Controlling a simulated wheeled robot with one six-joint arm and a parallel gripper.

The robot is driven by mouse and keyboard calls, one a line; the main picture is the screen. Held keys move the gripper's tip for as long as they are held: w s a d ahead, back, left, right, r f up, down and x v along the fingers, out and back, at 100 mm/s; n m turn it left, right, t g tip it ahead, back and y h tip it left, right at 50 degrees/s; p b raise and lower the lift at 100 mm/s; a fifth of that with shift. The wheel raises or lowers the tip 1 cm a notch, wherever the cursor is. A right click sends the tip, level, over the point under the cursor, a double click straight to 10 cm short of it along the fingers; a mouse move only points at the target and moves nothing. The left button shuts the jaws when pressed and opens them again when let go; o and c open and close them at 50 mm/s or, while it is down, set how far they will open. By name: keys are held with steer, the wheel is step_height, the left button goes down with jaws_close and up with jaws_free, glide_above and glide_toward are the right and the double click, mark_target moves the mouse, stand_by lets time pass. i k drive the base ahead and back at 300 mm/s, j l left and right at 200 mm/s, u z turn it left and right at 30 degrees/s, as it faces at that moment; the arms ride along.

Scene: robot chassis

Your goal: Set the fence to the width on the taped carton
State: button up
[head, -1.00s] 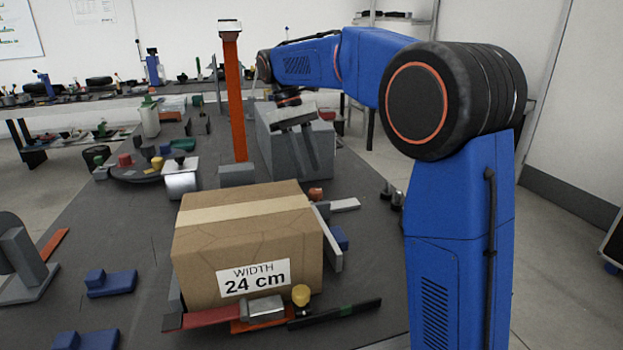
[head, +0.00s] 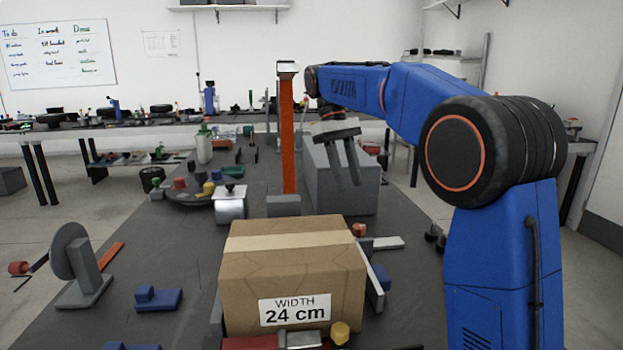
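A brown carton (head: 290,262) with a tape strip on top stands on the dark bench. Its front label (head: 295,310) reads "WIDTH 24 cm". A grey upright plate (head: 374,288), which looks like the fence, stands along the carton's right side; I cannot tell whether they touch. A yellow knob (head: 340,333) and a grey block (head: 301,340) sit at the carton's front bottom edge, partly cut off by the frame. My gripper (head: 348,186) hangs behind the carton, in front of a grey block, with its two fingers apart and nothing between them.
An orange post (head: 287,135) on a grey base stands behind the carton. A large grey block (head: 342,178) stands beside it. A silver roll (head: 230,207) and a round tray of small parts lie left. Blue blocks (head: 158,298) and a grey disc stand (head: 80,265) are at the left front.

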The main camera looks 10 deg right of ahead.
mark_target(378, 282)
steer(key=k, duration=0.95)
